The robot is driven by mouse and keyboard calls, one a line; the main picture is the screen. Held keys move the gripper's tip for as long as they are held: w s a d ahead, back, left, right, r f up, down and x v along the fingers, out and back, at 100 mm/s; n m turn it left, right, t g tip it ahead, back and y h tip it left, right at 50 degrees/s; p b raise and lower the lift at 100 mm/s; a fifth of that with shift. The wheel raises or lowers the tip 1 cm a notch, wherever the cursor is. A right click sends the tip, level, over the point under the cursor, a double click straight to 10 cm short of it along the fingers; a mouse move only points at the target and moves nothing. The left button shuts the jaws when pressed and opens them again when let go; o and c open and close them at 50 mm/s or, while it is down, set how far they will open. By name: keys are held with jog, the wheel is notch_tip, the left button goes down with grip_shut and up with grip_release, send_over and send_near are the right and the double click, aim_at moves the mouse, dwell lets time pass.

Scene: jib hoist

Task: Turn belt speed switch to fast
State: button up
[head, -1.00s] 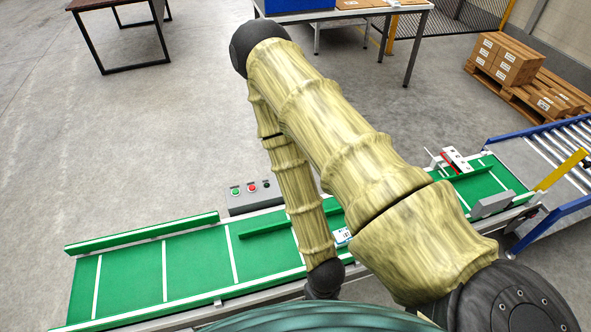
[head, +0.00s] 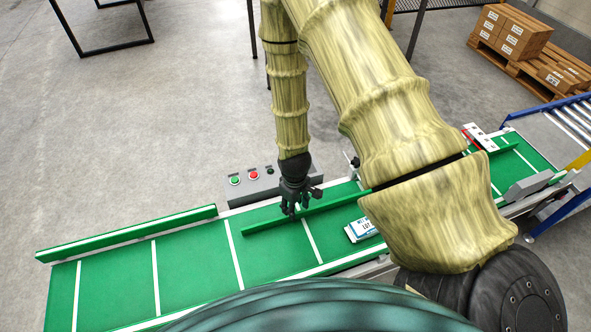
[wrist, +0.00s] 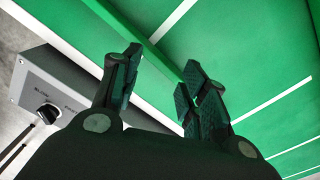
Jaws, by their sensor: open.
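The belt speed switch is a black knob (wrist: 47,113) on the end face of a grey control box (wrist: 70,85), at the left of the wrist view. In the head view the box (head: 243,195) stands at the far side of the green belt, with a green button, a red button and a dark round part on top. In the wrist view my gripper (wrist: 163,65) is open and empty, apart from the knob.
The green conveyor belt (head: 190,270) runs below my gripper, with a green guide rail (head: 325,208) along it. A white labelled packet (head: 362,229) lies on the belt. Cartons (head: 510,32) stand on a pallet at the back right.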

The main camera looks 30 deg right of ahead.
jog(key=w+d+r+b, duration=0.1)
jog(key=w+d+b, duration=0.1)
jog(key=w, duration=0.2)
jog(key=w+d+n+b, duration=0.1)
jog(key=w+d+b, duration=0.1)
jog(key=w+b, duration=0.1)
jog(key=w+d+r+n+b, duration=0.1)
jog(key=w+d+b, duration=0.1)
jog(key=w, duration=0.3)
jog(key=shift+d+r, duration=0.3)
jog(key=shift+d, duration=0.05)
jog(key=w+d+r+n+b, duration=0.1)
jog(key=w+d+r+b, duration=0.4)
jog(key=r, duration=0.1)
jog(key=f, duration=0.5)
jog(key=f+b, duration=0.1)
jog(key=f, duration=0.4)
jog(key=shift+w+d+f, duration=0.1)
jog(key=shift+w+f, duration=0.05)
jog(key=shift+w, duration=0.05)
jog(key=c, duration=0.9)
